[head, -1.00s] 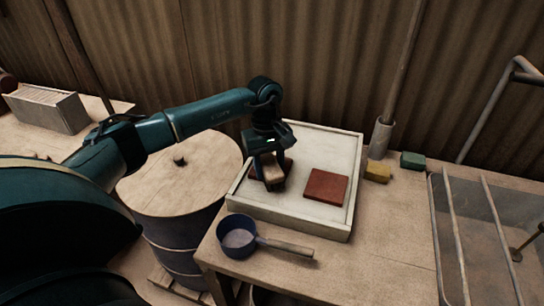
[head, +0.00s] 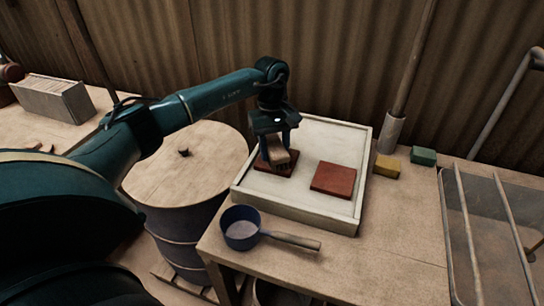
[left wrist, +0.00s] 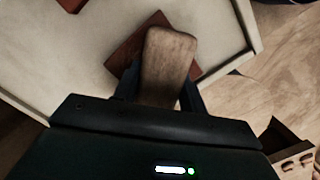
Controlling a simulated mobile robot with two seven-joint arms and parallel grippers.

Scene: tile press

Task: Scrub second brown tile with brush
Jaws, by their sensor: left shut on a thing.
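Two red-brown tiles lie in a shallow white tray (head: 296,209) on the table. The right tile (head: 333,179) is fully in view and bare. The left tile (head: 262,163) is partly hidden under my left gripper (head: 277,150) and the brush (head: 280,157). My left gripper is shut on the wooden brush and holds it over the left tile. In the left wrist view the brush's wooden back (left wrist: 168,60) covers part of that tile (left wrist: 125,50). The bristles are hard to make out, so I cannot tell whether they touch the tile. My right gripper is out of view.
A blue saucepan (head: 240,228) stands at the table's front left, its handle pointing right. A yellow sponge (head: 387,167) and a green block (head: 423,155) lie right of the tray. A wire-covered basin (head: 490,230) is at the right, a barrel (head: 185,165) at the left.

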